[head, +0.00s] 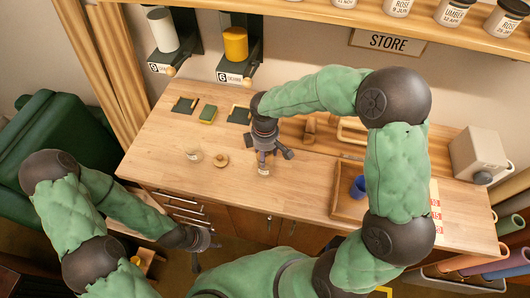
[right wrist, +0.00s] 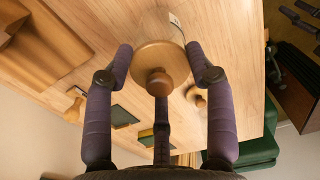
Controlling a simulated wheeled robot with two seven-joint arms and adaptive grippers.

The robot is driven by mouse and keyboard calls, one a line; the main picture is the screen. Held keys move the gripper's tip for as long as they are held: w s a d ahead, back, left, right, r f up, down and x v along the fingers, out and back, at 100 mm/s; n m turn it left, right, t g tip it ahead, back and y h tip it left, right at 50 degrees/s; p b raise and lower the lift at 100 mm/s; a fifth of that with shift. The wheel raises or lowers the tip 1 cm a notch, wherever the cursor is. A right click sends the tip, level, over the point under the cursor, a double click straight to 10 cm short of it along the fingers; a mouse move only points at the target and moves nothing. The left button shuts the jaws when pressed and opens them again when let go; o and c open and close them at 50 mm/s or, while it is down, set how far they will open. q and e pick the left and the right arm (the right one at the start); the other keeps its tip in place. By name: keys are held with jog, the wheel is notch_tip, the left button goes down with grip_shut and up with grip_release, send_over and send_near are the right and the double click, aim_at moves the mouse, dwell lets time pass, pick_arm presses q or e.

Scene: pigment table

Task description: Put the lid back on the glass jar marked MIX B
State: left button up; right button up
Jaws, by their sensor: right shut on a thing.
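My right gripper (head: 265,161) is over the front middle of the table, pointing down. In the right wrist view its fingers (right wrist: 160,62) are shut around a round wooden lid with a knob (right wrist: 158,82). A pale glass jar with a white label (head: 263,171) is directly below; I cannot read the label or tell whether the lid is seated on it. A second glass jar (head: 192,157) stands to the left, seemingly open. A second wooden lid (head: 221,160) lies beside it and also shows in the right wrist view (right wrist: 191,93). My left gripper (head: 200,241) hangs empty and open in front of the table.
A wooden tray (head: 345,205) with a blue cup (head: 358,187) is on the right, near a grey box device (head: 478,152).

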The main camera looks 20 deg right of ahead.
jog(key=o, duration=1.3)
jog(key=shift+c, duration=0.2)
jog(key=shift+r, duration=0.1)
jog(key=shift+r+p, duration=2.75)
jog(key=shift+r, duration=0.7)
grip_shut()
